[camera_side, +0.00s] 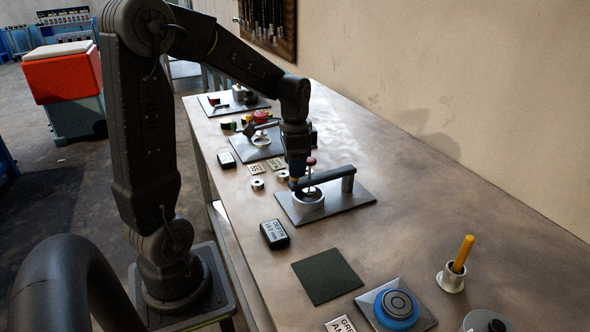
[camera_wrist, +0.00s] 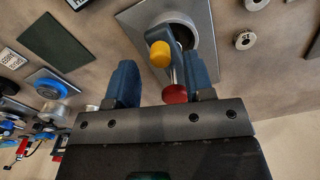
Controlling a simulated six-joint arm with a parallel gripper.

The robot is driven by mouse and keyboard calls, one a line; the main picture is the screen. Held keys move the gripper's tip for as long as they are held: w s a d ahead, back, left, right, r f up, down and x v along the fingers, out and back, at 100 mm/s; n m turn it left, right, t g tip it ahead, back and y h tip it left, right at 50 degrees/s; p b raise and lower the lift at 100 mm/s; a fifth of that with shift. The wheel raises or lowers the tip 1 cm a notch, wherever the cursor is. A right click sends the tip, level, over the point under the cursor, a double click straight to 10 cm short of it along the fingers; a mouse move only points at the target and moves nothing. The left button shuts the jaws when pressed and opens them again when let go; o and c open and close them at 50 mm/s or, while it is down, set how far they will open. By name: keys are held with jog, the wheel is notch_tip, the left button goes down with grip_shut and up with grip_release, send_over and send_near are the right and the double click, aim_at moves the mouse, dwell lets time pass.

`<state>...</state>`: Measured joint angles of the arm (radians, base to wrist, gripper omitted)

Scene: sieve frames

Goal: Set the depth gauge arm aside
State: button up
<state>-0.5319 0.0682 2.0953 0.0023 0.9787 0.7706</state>
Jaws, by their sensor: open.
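The depth gauge arm (camera_side: 326,178) is a dark bar on a short post at the right of a grey metal plate (camera_side: 345,201). It reaches over a pale ring-shaped cup (camera_side: 308,203). A red knob (camera_side: 310,161) on a thin stem stands at the bar. My gripper (camera_side: 296,180) is low at the bar's left end. In the wrist view my gripper (camera_wrist: 160,62) is open, with a blue finger on each side. A yellow round end (camera_wrist: 159,54) and the red knob (camera_wrist: 174,94) show between the fingers. The right finger hides part of the bar; contact is unclear.
A block marked DEPTH (camera_side: 275,234) and a dark green mat (camera_side: 327,276) lie nearer the camera. A blue round button (camera_side: 397,307) and a cup with a yellow stick (camera_side: 455,272) stand front right. The table right of the plate is clear.

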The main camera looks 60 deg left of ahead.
jog(key=shift+f, duration=1.05)
grip_shut()
